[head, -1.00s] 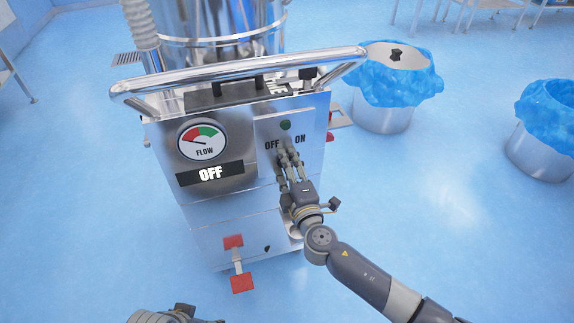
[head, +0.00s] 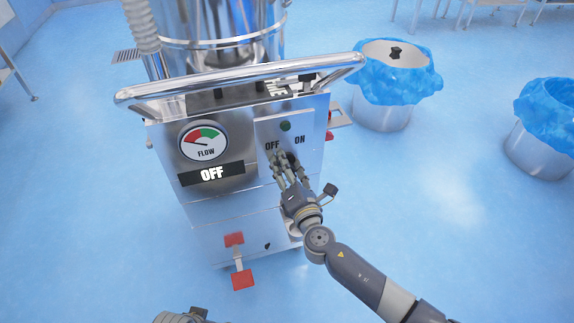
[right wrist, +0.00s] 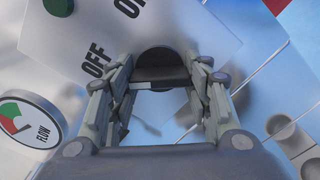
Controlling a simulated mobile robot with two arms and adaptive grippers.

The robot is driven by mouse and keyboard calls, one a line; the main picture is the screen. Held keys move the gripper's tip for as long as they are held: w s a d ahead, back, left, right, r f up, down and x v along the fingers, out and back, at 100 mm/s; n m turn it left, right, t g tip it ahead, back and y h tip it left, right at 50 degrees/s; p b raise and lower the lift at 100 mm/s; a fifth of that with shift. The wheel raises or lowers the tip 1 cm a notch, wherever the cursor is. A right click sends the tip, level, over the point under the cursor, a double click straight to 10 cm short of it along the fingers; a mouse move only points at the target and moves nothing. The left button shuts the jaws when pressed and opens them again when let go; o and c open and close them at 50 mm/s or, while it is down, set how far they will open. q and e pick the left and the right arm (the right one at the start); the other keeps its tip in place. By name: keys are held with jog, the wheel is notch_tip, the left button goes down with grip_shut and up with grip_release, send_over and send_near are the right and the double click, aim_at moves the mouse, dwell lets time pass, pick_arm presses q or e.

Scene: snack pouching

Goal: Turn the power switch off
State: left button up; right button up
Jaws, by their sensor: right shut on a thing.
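The power switch (right wrist: 160,72) is a dark round knob on the machine's light panel, below the OFF and ON labels. In the right wrist view it sits between my right gripper's fingers, which are shut on it. My right gripper (head: 283,165) reaches the panel from below in the head view and hides most of the knob. The black display (head: 211,174) reads OFF. A dark green lamp (head: 285,126) sits above the labels. Part of my left gripper (head: 182,315) shows at the bottom edge; its fingers are not clear.
A shiny handle bar (head: 240,74) runs across the machine's top front. A red pedal (head: 242,279) sticks out low in front. Two blue-lined bins, a near one (head: 383,117) and a far-right one (head: 540,152), stand right. The blue floor is clear between them.

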pick_arm(q)
jog(key=shift+f, duration=0.5)
pick_arm(e)
jog(key=shift+f+n, duration=0.1)
jog(key=shift+n, duration=0.5)
jog(key=o, duration=1.1)
jog(key=shift+s, duration=0.1)
jog(key=v, duration=1.2)
